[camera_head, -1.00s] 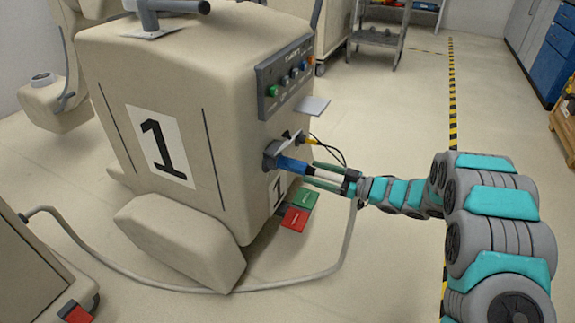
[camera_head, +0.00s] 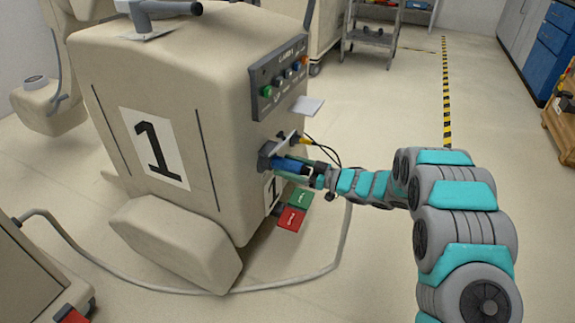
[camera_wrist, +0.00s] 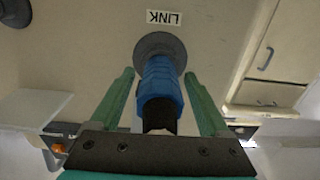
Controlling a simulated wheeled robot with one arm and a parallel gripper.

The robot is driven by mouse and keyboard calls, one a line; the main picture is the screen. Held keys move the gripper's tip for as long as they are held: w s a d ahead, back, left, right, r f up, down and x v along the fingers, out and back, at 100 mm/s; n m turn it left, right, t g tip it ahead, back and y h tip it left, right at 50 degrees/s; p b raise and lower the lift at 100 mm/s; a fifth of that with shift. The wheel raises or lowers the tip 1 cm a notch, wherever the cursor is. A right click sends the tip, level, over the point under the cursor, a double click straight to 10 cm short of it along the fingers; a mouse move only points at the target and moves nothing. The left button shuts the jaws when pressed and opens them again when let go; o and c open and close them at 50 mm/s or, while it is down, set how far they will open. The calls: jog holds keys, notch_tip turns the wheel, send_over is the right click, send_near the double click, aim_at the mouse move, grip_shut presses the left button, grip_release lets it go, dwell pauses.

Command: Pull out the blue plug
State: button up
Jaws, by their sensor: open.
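The blue plug (camera_head: 288,166) sits in a dark round socket (camera_head: 266,155) on the side of the covered cart marked 1. In the wrist view the blue plug (camera_wrist: 160,88) stands out from the dark round socket (camera_wrist: 160,50), beneath a label reading LINK. My gripper (camera_head: 291,167) is around the plug. In the wrist view my gripper (camera_wrist: 160,92) has one green finger on each side of the plug, with gaps visible between fingers and plug. It is open. The plug's rear end is partly hidden by the gripper's palm.
A grey cable (camera_head: 338,240) hangs from near my gripper and runs along the floor to the left. A yellow-tipped connector (camera_head: 303,140) with thin black cables is just above. Open floor lies to the right.

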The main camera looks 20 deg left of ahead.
aim_at(303, 170)
jog(key=shift+w+a, duration=0.1)
jog(key=shift+a, duration=0.55)
jog(key=shift+s+a+p, duration=0.15)
jog(key=shift+s+p, duration=0.1)
jog(key=shift+p, duration=0.35)
dwell(0.8)
grip_shut()
dwell(0.6)
jog(key=shift+s, duration=0.1)
jog(key=shift+d, duration=3.1)
jog(key=shift+r, duration=0.1)
